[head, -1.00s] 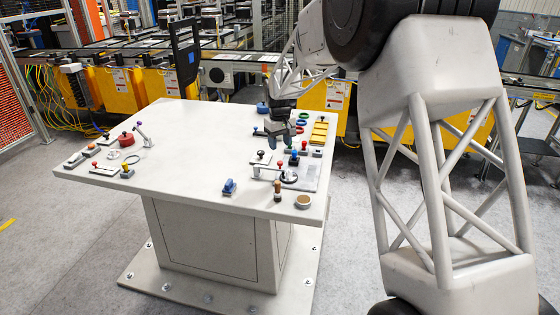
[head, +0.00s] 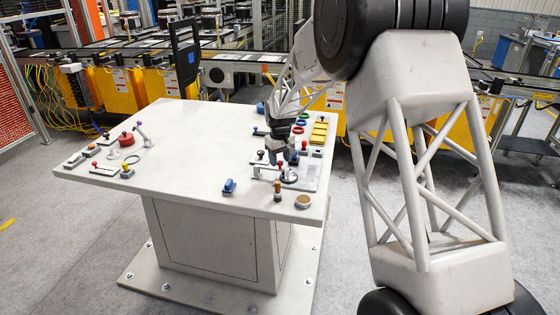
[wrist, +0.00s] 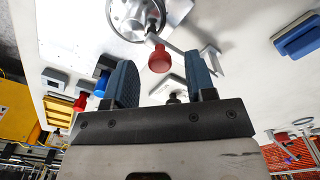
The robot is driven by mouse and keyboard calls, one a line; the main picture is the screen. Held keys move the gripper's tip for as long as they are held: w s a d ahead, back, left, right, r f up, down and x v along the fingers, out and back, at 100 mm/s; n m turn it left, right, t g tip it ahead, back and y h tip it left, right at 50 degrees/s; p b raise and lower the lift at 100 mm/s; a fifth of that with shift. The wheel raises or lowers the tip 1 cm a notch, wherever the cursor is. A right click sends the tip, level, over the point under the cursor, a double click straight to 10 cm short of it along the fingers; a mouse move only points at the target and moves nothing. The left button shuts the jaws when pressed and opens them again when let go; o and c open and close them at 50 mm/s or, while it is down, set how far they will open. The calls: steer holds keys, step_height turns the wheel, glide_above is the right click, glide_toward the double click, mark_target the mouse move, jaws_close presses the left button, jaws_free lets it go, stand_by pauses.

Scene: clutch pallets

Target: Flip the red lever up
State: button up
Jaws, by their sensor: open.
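In the wrist view my gripper (wrist: 160,66) is open, with one dark blue finger on each side of the knob in the picture. I cannot tell whether the knob lies at fingertip depth or beyond. Nothing is held.
A black knob (wrist: 174,97) shows between the fingers, with blue (wrist: 102,85) and red (wrist: 80,103) buttons to the left. The middle of the table (head: 190,160) is clear.

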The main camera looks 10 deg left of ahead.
steer(key=shift+f, duration=0.45)
jaws_close()
